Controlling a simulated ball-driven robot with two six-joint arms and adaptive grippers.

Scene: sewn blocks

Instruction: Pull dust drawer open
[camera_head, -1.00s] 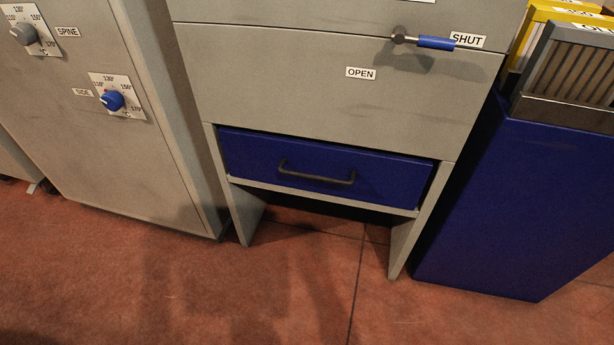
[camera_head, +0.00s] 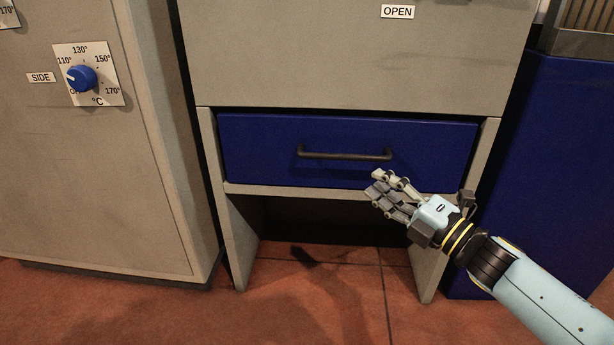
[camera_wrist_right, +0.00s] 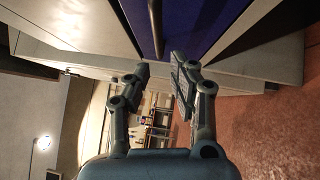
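The dust drawer (camera_head: 420,150) is a dark blue front set in the grey cabinet's lower opening, and it looks shut. Its dark bar handle (camera_head: 345,156) runs across the middle. My right gripper (camera_head: 378,184) is open and empty, just below and in front of the handle's right end, with a gap between them. In the right wrist view, the blue drawer front (camera_wrist_right: 182,18) and the handle (camera_wrist_right: 155,22) appear beyond my two spread fingers (camera_wrist_right: 158,68). The fingers do not enclose the handle. My left gripper is in no view.
The grey cabinet (camera_head: 330,60) has side legs (camera_head: 230,230) and a shelf edge under the drawer. A grey unit with a blue knob (camera_head: 82,78) stands at left. A blue cabinet (camera_head: 565,150) stands at right. The red floor (camera_head: 330,310) in front is clear.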

